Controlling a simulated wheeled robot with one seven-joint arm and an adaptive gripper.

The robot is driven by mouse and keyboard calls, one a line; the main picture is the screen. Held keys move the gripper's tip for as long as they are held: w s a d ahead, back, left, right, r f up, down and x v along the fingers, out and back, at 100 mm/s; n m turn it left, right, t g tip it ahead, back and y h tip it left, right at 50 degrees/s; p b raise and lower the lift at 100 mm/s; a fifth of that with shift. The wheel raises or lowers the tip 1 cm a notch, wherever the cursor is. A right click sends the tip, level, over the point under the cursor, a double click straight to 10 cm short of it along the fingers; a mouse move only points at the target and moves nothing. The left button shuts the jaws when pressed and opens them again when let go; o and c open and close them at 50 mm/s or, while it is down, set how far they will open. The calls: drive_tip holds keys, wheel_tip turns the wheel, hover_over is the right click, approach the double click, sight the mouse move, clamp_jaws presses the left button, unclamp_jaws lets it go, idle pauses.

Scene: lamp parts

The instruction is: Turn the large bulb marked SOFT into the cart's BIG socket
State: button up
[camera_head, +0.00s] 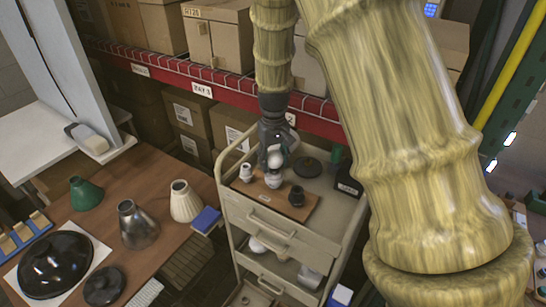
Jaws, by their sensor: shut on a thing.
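My gripper (274,158) is over the top of the beige cart (290,234), pointing down and shut on a white bulb (275,160). The bulb is partly hidden by the fingers, and its SOFT mark cannot be read. Directly below it is a pale socket (273,181), the middle one of three on a brown wooden board (264,197). The bulb looks upright and very close to this socket; I cannot tell whether they touch. A white socket (246,173) is to the left and a black socket (296,196) to the right. No BIG label is readable.
A dark round disc (306,167) and a black box (347,181) are on the cart's right side. A red shelf (235,97) with cartons stands behind.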

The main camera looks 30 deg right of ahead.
drive_tip(key=shift+r+m+p, duration=0.1)
drive_tip(key=shift+m+p, duration=0.2)
drive_tip(key=shift+m, duration=0.3)
drive_tip(key=o, duration=0.9)
drive_tip(key=shift+o, duration=0.2)
wheel_tip(320, 180, up, 12)
drive_tip(key=shift+f, duration=0.15)
